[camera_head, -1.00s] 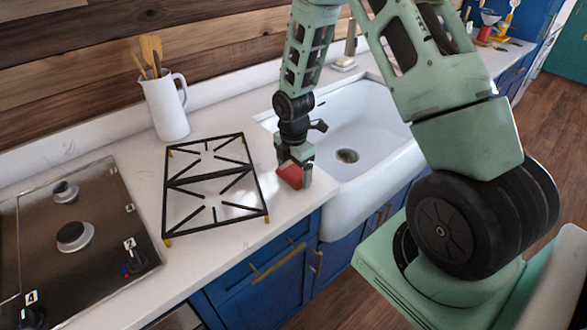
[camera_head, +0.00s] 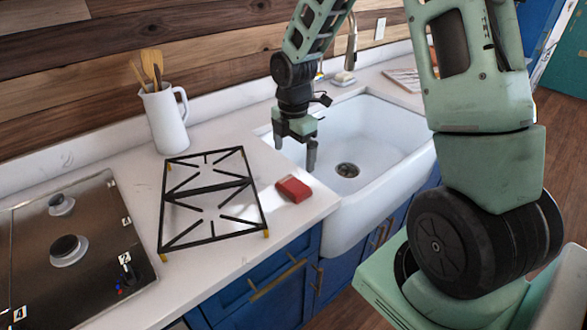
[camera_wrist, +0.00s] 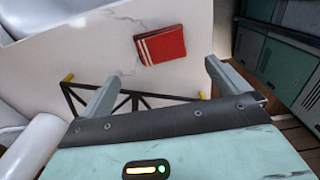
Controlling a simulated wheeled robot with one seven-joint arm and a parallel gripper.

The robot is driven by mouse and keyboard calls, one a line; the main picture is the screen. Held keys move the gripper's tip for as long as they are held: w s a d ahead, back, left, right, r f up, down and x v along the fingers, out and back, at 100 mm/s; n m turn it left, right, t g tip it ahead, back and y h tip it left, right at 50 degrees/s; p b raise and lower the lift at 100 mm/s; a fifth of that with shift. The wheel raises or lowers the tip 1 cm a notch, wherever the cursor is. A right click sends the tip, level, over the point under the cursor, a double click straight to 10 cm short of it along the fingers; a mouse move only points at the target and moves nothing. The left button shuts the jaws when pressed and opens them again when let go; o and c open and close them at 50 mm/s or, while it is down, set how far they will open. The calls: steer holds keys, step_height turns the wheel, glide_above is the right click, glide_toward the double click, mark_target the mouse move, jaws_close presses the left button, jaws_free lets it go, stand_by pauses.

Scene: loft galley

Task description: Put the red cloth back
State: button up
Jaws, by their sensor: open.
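The red cloth (camera_head: 294,189) lies folded on the white counter, between the black grate and the sink. In the wrist view the red cloth (camera_wrist: 160,45) shows pale stripes along one edge and lies beyond the fingertips. My gripper (camera_head: 295,153) is open and empty. It hangs above the counter by the sink's near left corner, apart from the cloth. Both fingers of my gripper (camera_wrist: 160,78) are spread wide in the wrist view, with nothing between them.
A black pan grate (camera_head: 212,190) lies on the counter left of the cloth. The white sink (camera_head: 385,150) is to the right. A white jug (camera_head: 165,118) with wooden utensils stands behind the grate. A cooktop (camera_head: 70,245) is at the left. The counter's front edge is close to the cloth.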

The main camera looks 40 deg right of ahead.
steer(key=s+a+r+m, duration=0.2)
steer(key=s+a+r, duration=0.15)
steer(key=a, duration=0.45)
steer(key=s+a+r+m, duration=0.25)
steer(key=s+a, duration=0.25)
steer(key=a, duration=0.3)
steer(key=s+a+r+m, duration=0.1)
steer(key=s+a+m, duration=0.2)
steer(key=s, duration=0.5)
steer(key=s+a+r+m, duration=0.1)
steer(key=s+a+m, duration=0.2)
steer(key=s+a, duration=0.2)
steer(key=s, duration=0.2)
steer(key=shift+s+a+r+y, duration=0.25)
steer(key=shift+s+r+y, duration=0.05)
steer(key=shift+s+r, duration=0.1)
steer(key=shift+f, duration=0.25)
